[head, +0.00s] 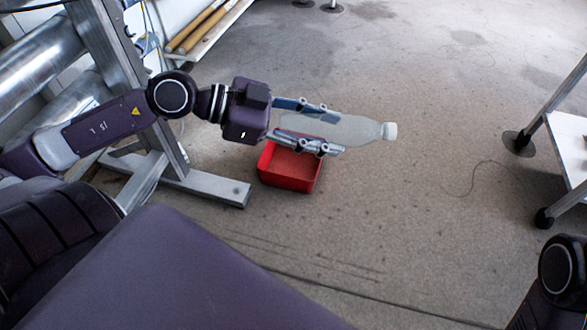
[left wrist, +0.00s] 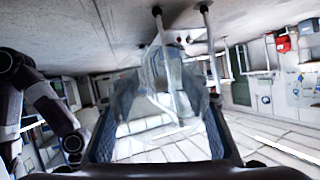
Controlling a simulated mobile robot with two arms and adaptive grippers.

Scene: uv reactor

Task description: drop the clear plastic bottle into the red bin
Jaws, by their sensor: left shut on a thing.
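The clear plastic bottle (head: 352,131) lies sideways between the fingers of my left gripper (head: 318,126), its white cap (head: 389,131) pointing right in the head view. The gripper is shut on it. In the left wrist view the bottle (left wrist: 175,85) is a see-through shape between the two fingers of the left gripper (left wrist: 160,130). The red bin (head: 290,182) stands on the floor; in the head view it shows just below the gripper, which hides part of its top rim. My right gripper is not in view.
A grey metal frame (head: 205,186) with a foot on the floor stands left of the bin. A white wheeled table (head: 570,140) is at the right. A thin cable (head: 480,175) lies on the floor. The concrete floor (head: 400,230) around the bin is mostly clear.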

